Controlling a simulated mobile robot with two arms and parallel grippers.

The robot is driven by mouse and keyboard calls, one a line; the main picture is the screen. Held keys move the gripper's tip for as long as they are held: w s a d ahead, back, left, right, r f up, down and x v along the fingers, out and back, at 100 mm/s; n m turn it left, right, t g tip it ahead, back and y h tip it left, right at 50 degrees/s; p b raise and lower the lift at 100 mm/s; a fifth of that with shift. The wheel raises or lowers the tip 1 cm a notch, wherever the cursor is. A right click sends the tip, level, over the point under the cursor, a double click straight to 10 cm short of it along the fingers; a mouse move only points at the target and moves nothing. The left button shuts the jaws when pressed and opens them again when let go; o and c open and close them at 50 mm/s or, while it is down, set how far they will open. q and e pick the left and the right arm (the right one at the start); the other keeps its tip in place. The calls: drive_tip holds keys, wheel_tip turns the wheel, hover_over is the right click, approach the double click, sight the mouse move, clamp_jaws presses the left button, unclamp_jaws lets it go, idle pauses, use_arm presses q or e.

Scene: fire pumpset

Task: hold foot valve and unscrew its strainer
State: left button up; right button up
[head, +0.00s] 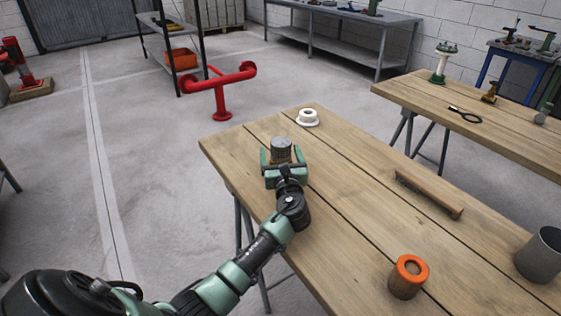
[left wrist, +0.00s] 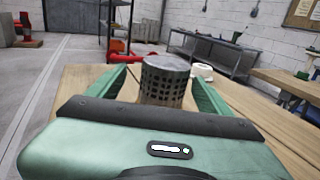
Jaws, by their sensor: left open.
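A grey perforated metal cylinder, the strainer (head: 281,148), stands upright near the left edge of the nearer wooden table. It also shows in the left wrist view (left wrist: 163,82), with its square holes and flat top. My left gripper (head: 282,157) is open, with one finger on each side of the strainer. I cannot tell whether the fingers touch it. Its lower part is hidden behind the gripper's palm in both views, so I cannot make out the foot valve's body. My right gripper is not in view.
The wooden table (head: 345,205) also holds a white ring-shaped part (head: 308,118), a brown wooden-handled brush (head: 428,194), an orange-topped cylinder (head: 407,280) and a grey cup (head: 540,256). The tabletop's middle is clear. A red pipe stand (head: 220,90) is on the floor beyond.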

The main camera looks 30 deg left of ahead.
sight(280, 141)
use_arm(q)
drive_tip(key=x, duration=0.5)
drive_tip(key=shift+w, duration=0.4)
drive_tip(key=shift+c, duration=0.2)
clamp_jaws()
drive_tip(key=shift+r, duration=0.15)
